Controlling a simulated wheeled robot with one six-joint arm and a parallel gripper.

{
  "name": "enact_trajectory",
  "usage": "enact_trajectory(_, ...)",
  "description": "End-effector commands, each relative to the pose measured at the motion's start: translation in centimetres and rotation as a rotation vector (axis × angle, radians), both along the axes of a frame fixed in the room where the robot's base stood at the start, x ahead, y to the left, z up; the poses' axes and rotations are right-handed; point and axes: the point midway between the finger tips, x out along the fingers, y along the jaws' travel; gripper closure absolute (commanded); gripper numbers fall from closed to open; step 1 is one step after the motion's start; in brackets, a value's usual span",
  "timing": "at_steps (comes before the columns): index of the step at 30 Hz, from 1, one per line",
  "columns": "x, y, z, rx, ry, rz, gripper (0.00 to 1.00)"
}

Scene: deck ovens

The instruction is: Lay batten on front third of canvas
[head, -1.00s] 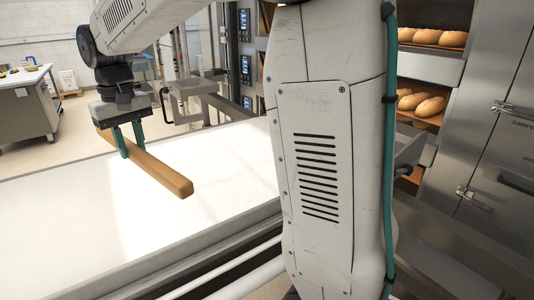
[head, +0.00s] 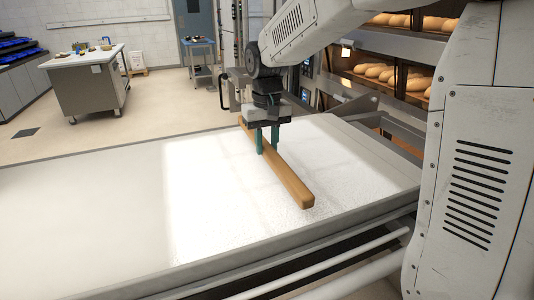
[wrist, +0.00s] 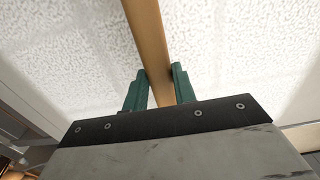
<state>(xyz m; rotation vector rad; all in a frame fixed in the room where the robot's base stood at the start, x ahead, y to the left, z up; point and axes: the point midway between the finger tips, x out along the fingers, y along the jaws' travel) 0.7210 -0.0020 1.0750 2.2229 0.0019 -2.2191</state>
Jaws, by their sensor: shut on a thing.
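The batten (head: 290,180) is a long brown wooden bar with rounded ends. My gripper (head: 267,150) is shut on it near its middle, with the green fingers on either side. In the wrist view the batten (wrist: 148,35) runs away from between the fingertips (wrist: 160,82). The canvas (head: 110,200) is a wide pale surface with a bright, speckled part under the batten. The batten lies across the view over this bright part. I cannot tell whether it touches the canvas or hangs just above it.
A raised metal edge (head: 290,245) runs along the canvas's near side. Ovens with loaves (head: 380,72) stand at the back right. A steel worktable (head: 88,85) and a small blue-topped cart (head: 198,55) stand beyond on open floor.

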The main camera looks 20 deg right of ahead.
Motion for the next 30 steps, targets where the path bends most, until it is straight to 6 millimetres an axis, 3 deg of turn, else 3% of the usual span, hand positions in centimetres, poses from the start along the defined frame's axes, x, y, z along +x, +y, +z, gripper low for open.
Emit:
enact_trajectory(6,0.0,0.0,-2.9,0.0,0.002,0.0,1.0)
enact_trajectory(16,0.0,-0.1,-3.2,0.0,0.002,-0.001,1.0)
enact_trajectory(17,0.0,-0.1,-3.3,0.0,0.002,-0.001,0.7)
enact_trajectory(19,0.0,-0.1,-3.2,0.0,0.001,-0.001,0.51)
enact_trajectory(30,0.0,-0.1,-2.7,0.0,0.0,-0.001,0.51)
